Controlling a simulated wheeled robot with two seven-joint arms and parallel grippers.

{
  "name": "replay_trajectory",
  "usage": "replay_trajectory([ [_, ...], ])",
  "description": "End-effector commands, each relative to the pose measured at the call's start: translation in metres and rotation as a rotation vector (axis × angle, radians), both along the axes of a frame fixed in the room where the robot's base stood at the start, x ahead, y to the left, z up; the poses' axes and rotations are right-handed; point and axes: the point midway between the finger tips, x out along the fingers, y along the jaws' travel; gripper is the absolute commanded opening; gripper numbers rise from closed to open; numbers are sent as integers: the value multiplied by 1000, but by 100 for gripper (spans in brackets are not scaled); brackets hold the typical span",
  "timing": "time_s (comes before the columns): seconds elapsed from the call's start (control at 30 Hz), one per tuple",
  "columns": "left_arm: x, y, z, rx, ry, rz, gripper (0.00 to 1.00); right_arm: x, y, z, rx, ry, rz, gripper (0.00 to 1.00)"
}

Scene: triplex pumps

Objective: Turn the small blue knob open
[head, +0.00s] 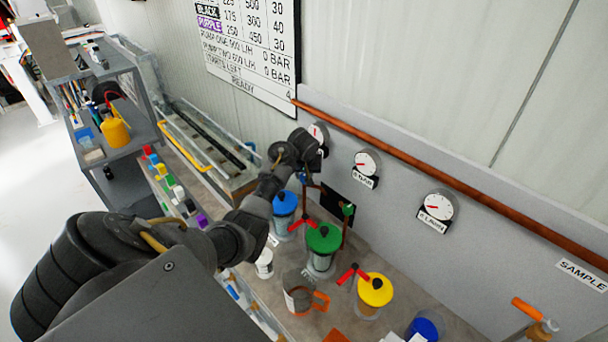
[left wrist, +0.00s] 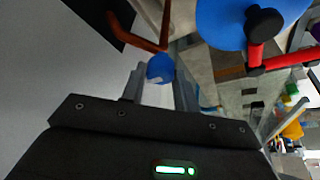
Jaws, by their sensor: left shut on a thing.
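The small blue knob (left wrist: 160,69) sits between the two grey fingers of my left gripper (left wrist: 159,74) in the left wrist view. The fingers are shut on it. A copper pipe (left wrist: 150,44) runs close beside the knob. In the head view my left gripper (head: 304,170) reaches down near the wall, behind the blue-lidded pot (head: 285,203). The knob is mostly hidden there by the gripper and wrist. How far the knob is turned cannot be told. My right gripper is in neither view.
A green-lidded pot (head: 323,238) and a yellow-lidded pot (head: 374,290) with red handles stand on the bench. A green knob (head: 348,210) on copper pipe stands nearby. Gauges (head: 366,164) line the wall. An orange-handled jug (head: 300,299) is at the front.

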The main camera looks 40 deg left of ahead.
Motion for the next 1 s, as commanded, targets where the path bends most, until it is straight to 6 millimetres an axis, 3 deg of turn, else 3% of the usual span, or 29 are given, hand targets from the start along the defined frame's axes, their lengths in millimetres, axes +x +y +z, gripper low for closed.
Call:
replay_trajectory([
  [0.37, 0, 0, 0, -3, 0, -117, 8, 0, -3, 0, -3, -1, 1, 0],
  [1.0, -1, 4, 0, -3, -3, -700, 8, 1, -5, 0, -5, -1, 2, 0],
])
